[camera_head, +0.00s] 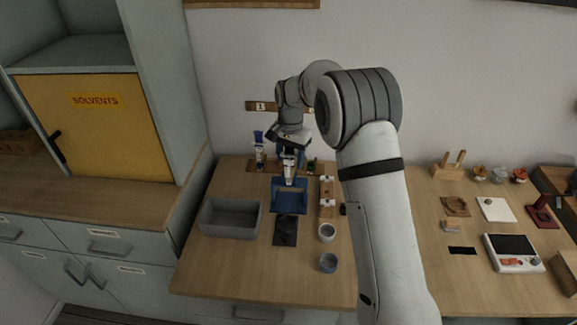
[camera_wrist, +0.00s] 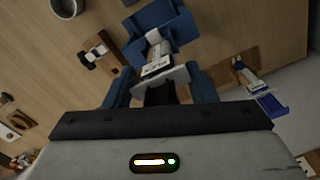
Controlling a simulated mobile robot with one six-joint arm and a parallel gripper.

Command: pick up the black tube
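The black tube has a white labelled body and a dark end. It shows upright between my blue fingers in the wrist view (camera_wrist: 156,66) and below the arm in the head view (camera_head: 289,170). My gripper (camera_wrist: 162,78) has a finger on each side of it and appears shut on its upper end; the exact contact is partly hidden. In the head view, my gripper (camera_head: 289,151) is above the back of the blue tray (camera_head: 290,208). The tube's lower end overlaps the tray in both views, seemingly off the wooden rack (camera_head: 250,168).
A blue-ended tube (camera_head: 259,155) stands in the rack to the left. White blocks (camera_head: 327,205) on wood stand right of the tray.

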